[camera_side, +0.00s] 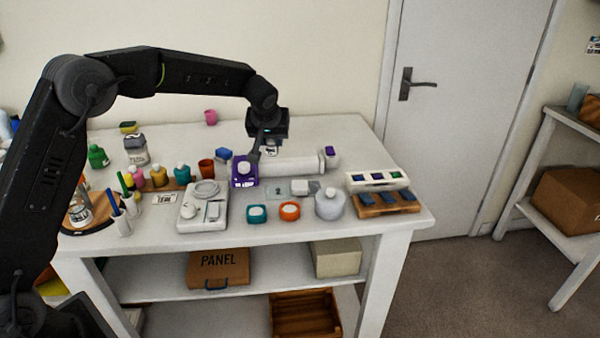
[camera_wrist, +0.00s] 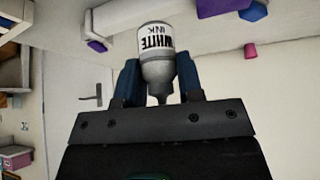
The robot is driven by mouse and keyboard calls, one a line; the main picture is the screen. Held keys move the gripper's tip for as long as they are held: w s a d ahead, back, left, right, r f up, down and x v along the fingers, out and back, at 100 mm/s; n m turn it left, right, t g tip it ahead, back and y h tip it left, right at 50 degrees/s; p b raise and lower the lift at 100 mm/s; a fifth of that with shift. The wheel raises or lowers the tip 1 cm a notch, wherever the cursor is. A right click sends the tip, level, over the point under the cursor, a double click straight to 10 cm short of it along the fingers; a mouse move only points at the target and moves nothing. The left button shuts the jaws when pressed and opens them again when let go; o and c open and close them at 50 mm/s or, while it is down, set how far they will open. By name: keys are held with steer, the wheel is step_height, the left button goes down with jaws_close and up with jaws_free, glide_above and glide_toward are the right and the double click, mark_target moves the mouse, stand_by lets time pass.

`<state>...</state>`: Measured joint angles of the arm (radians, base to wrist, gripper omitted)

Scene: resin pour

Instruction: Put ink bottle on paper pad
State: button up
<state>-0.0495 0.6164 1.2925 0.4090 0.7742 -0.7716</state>
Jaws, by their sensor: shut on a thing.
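The ink bottle (camera_wrist: 157,50) is grey with a white label reading "WHITE INK"; the label is upside down in the wrist view. My gripper (camera_wrist: 160,85) is shut on it, with one blue finger on each side. In the side view my gripper (camera_side: 268,142) is above the back middle of the table, and the bottle (camera_side: 270,150) shows small and partly hidden below it. I cannot tell for certain which thing is the paper pad; a small flat white block (camera_side: 300,187) lies in front of the white roll.
A white roll (camera_side: 290,166) lies just below my gripper, with a purple container (camera_side: 245,172) at its left. A white scale (camera_side: 202,206), teal jar (camera_side: 257,213), orange jar (camera_side: 289,211) and round grey bottle (camera_side: 329,203) stand in front. The table's back right is clear.

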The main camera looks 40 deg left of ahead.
steer(key=w+d+f, duration=0.1)
steer(key=d, duration=0.1)
steer(key=w+d+f, duration=0.1)
steer(key=d+f, duration=0.1)
steer(key=w+d+f, duration=0.1)
steer(key=d, duration=0.1)
steer(key=shift+w+d+f, duration=0.25)
steer(key=shift+f, duration=1.95)
steer(key=shift+f, duration=0.15)
steer(key=o, duration=0.9)
steer(key=shift+s+r, duration=0.1)
steer(key=shift+r, duration=0.25)
steer(key=v, duration=1.1)
steer(key=shift+s+d+r, duration=0.15)
steer(key=shift+s+r, duration=0.05)
steer(key=shift+r, duration=0.05)
